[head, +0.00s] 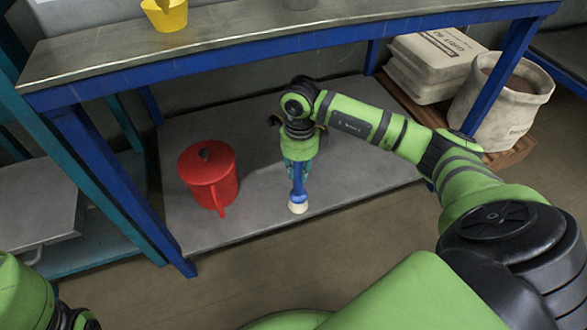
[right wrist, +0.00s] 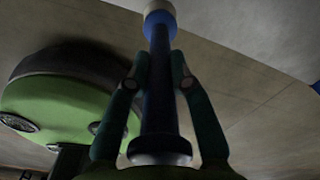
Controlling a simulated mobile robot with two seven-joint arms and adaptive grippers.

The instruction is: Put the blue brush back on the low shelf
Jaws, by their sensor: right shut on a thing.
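My right gripper (head: 299,170) points down over the low shelf (head: 250,215) in the head view. It is shut on the blue brush (head: 299,192), which hangs roughly upright with its white end down, near the shelf's front edge. I cannot tell whether the white end touches the shelf. In the right wrist view, the two fingers of the gripper (right wrist: 160,75) press on both sides of the brush's blue handle (right wrist: 159,100), and its pale end shows at the top. My left gripper is out of view; only part of its arm shows at the lower left.
A red lidded can (head: 208,180) stands on the shelf left of the brush. The blue-framed bench top (head: 240,38) overhangs the shelf, with a yellow container (head: 166,16) on it.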

